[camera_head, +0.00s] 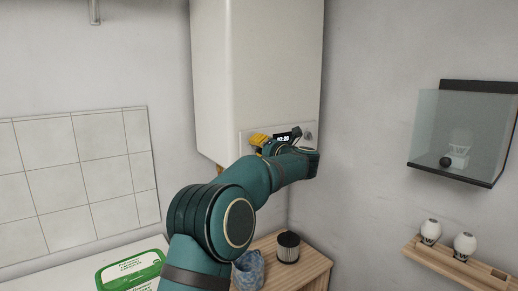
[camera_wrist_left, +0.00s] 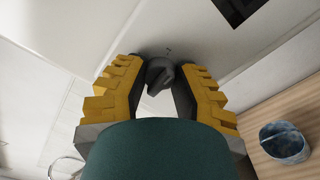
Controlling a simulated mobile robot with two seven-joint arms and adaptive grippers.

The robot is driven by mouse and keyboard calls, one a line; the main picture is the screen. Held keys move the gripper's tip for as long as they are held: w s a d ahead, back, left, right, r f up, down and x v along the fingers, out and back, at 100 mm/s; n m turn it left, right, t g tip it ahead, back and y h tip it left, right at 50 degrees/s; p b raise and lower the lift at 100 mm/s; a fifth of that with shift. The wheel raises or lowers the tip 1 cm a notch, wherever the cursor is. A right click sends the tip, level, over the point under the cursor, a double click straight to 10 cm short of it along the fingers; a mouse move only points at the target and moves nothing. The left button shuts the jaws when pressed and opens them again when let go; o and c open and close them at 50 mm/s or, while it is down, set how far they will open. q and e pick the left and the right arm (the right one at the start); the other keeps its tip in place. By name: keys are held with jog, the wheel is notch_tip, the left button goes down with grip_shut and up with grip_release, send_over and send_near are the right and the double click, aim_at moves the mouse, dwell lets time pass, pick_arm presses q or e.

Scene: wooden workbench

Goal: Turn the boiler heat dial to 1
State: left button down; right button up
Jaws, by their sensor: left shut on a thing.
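The white boiler (camera_head: 255,70) hangs on the wall, with a control panel (camera_head: 247,132) low on its front. In the left wrist view a dark grey heat dial (camera_wrist_left: 160,73) sits on the panel with a small mark above it, too small to read. My left gripper (camera_head: 261,142) is at the panel, left of the display. Its yellow fingers stand on both sides of the dial and are shut on it. In the head view my gripper and arm hide this dial. My right gripper is in neither view.
The lit black display (camera_head: 284,137) and another grey knob (camera_head: 308,137) are right of my gripper. Below stand a blue patterned cup (camera_head: 248,270) and a dark ribbed jar (camera_head: 288,247) on a wooden top. A glass-fronted shelf (camera_head: 465,130) hangs at right.

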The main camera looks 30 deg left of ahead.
pick_arm(q)
jog(key=shift+a+r+n, duration=0.1)
jog(key=shift+r+n, duration=0.1)
jog(key=shift+n, duration=1.5)
jog(key=c, duration=0.6)
grip_release()
jog(key=shift+c, duration=0.2)
jog(key=shift+f, duration=0.1)
jog(key=v, duration=1.2)
jog(key=shift+f, duration=0.1)
